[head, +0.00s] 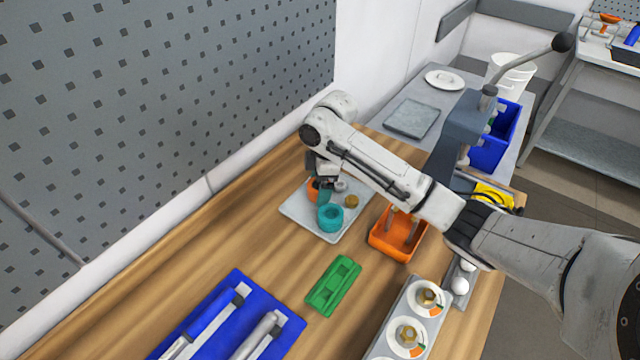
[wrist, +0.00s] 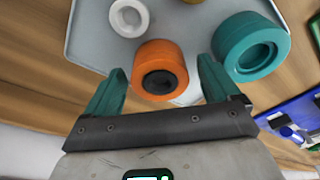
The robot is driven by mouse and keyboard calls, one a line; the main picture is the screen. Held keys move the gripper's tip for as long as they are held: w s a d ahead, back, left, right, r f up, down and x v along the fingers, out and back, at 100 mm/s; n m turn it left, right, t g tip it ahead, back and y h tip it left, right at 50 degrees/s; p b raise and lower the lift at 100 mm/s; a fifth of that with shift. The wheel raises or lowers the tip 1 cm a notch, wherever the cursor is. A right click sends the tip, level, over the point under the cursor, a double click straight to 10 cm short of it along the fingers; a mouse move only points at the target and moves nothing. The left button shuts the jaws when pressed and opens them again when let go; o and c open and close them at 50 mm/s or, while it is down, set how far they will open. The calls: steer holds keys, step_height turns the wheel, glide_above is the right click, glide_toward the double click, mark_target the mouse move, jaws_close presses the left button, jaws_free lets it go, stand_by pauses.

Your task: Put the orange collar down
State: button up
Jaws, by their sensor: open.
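The orange collar (wrist: 160,68) stands on the light grey tray (wrist: 92,40) in the wrist view, close to the tray's edge. In the head view the collar (head: 313,190) is mostly hidden behind my gripper. My gripper (wrist: 162,92) is open, with its two teal fingers spread apart on either side of the collar; a gap shows between each finger and the collar. In the head view my gripper (head: 325,190) is low over the tray (head: 296,207).
A teal collar (head: 331,217), a white ring (wrist: 129,17) and a brass piece (head: 351,201) share the tray. An orange bin (head: 376,241) stands to its right, a green holder (head: 333,286) in front. The pegboard wall (head: 150,100) is close behind. Bare wood lies left of the tray.

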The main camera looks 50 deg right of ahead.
step_height(320, 180, up, 12)
steer(key=s+d, duration=0.1)
steer(key=shift+d, duration=0.15)
steer(key=shift+s+f, duration=0.1)
stand_by(0.5)
